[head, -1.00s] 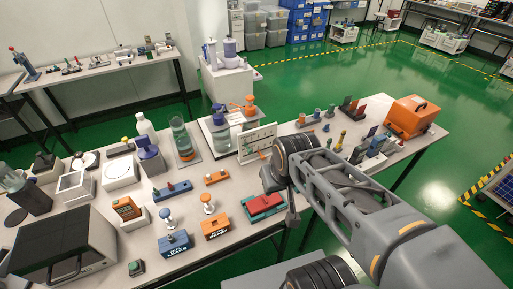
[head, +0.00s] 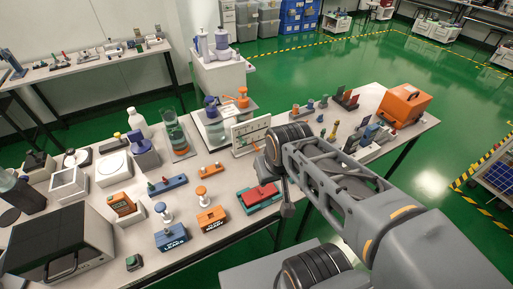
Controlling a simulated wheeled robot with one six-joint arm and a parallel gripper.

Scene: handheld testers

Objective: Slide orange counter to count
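An orange handheld device with a small dark window (head: 122,204), which looks like the orange counter, leans in a white holder on the left half of the bench in the head view. Its switch and markings are too small to read. My arm comes in from the right. The end of my gripper (head: 287,207) points down near the bench's front edge, right of the red-and-teal case and well apart from the orange device. Its fingers are mostly hidden by the wrist, so I cannot tell whether they are open or shut.
A blue labelled box (head: 171,237) and an orange labelled box (head: 211,218) stand right of the device. A red-and-teal case (head: 260,196) lies near my gripper. A large grey-and-black instrument (head: 62,243) stands front left. A white upright panel (head: 250,135) stands behind my wrist.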

